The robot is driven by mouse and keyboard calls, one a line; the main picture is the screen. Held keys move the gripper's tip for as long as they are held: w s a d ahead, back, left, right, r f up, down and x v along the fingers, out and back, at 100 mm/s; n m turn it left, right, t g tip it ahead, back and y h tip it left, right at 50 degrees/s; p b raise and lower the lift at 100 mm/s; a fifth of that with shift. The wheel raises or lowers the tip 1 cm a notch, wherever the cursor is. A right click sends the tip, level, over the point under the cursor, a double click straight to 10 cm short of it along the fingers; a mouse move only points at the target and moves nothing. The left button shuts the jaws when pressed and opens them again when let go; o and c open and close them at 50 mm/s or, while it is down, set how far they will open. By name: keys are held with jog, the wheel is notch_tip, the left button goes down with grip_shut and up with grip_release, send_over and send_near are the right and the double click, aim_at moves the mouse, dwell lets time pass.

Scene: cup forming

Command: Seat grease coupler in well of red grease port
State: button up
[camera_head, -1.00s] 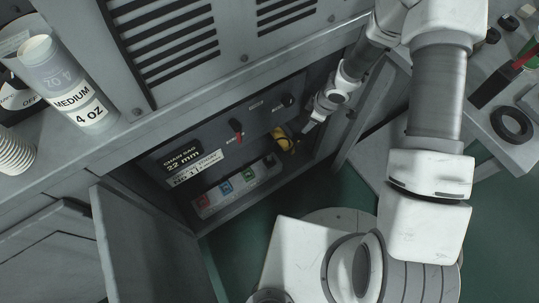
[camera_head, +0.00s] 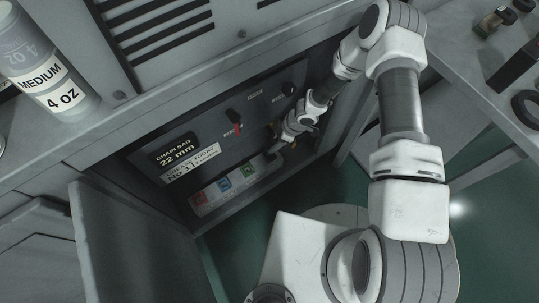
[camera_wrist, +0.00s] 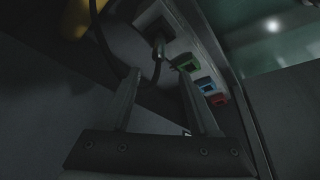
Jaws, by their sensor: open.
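My gripper (camera_wrist: 159,76) is open and empty in the wrist view. Its fingertips are just short of the grease coupler (camera_wrist: 159,43), a small dark metallic piece on a black hose (camera_wrist: 103,36). The coupler stands at a dark port at the end of the port row beside the green port; I cannot tell how deep it sits. The red grease port (camera_wrist: 219,100) is at the other end of the row. In the head view the red port (camera_head: 199,200) is at the left, and my gripper (camera_head: 272,153) is by the right end, hiding the coupler.
The blue port (camera_wrist: 206,85) and green port (camera_wrist: 188,63) lie between the coupler and the red port. A yellow object (camera_wrist: 75,18) is at the upper left of the wrist view. The open cabinet door (camera_head: 135,245) and the panel with a red-marked knob (camera_head: 236,121) border the recess.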

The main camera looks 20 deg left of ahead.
aim_at(269, 148)
jog(key=shift+x, duration=1.1)
jog(key=b+x, duration=0.1)
jog(key=x, duration=0.1)
jog(key=b+x, duration=0.2)
jog(key=shift+w+d+f, duration=0.1)
jog(key=shift+d+f, duration=0.15)
jog(key=shift+d, duration=0.1)
jog(key=shift+a+f, duration=0.25)
jog(key=shift+f, duration=0.15)
jog(key=shift+r, duration=0.1)
jog(key=shift+c, duration=0.2)
grip_shut()
